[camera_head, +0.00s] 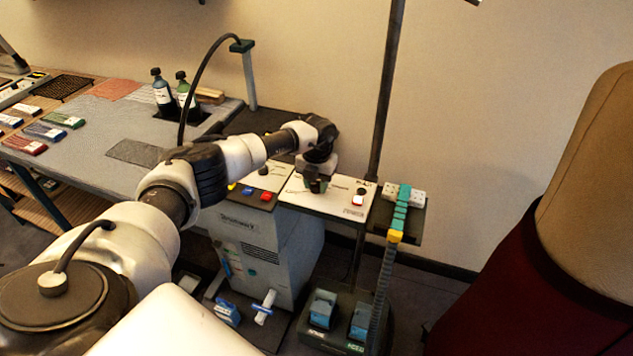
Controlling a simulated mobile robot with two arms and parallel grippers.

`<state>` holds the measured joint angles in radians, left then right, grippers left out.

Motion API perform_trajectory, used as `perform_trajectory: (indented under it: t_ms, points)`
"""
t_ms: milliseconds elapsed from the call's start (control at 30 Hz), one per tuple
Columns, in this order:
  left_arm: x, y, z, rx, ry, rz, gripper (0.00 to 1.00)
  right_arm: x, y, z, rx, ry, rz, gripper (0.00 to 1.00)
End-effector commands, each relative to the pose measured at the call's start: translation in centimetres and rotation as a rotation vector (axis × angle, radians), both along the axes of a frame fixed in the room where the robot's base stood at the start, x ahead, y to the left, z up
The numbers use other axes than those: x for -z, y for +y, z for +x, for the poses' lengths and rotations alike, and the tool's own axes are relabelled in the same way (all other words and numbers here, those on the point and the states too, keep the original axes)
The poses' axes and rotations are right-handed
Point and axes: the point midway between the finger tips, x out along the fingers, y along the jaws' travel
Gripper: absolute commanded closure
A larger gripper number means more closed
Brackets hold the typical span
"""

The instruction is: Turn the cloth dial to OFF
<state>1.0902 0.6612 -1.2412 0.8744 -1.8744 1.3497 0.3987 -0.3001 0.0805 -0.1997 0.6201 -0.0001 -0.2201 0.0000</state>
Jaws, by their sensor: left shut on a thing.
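A white control panel (338,203) sits at the edge of the ironing station. My left arm reaches in from the left, and my left gripper (315,184) points down onto this panel. It is shut on a dark dial there, which the fingers mostly hide. I cannot read the dial's pointer or the markings around it. A second panel (240,192) to the left carries a black knob (263,170), apart from the gripper. My right gripper is not in view.
A teal-and-yellow strap (398,222) hangs at the right. A dress form (570,220) fills the right side. Two bottles (162,92) stand at the back left.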

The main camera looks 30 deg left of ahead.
Motion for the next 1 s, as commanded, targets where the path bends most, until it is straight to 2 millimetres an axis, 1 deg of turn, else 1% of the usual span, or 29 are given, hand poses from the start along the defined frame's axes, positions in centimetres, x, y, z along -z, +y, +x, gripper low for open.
perform_trajectory:
  t_ms: [500,533,667,700,933,1000]
  points:
    - [-0.15,0.06,0.11,-0.021,-0.004,0.0,0.88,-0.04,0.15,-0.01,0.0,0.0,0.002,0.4]
    - [-0.16,0.06,0.11,-0.021,-0.004,0.0,0.62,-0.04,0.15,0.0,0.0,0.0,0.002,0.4]
    - [-0.12,0.05,0.09,-0.02,-0.003,0.001,0.42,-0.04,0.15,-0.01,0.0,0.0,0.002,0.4]
    - [-0.11,0.05,0.07,-0.02,-0.003,0.001,0.4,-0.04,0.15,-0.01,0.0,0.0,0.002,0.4]
    - [-0.08,0.03,0.04,-0.019,-0.002,0.0,0.4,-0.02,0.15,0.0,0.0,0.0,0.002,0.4]
    - [-0.33,0.04,0.06,-0.019,-0.002,-0.001,0.4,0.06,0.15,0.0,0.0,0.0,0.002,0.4]
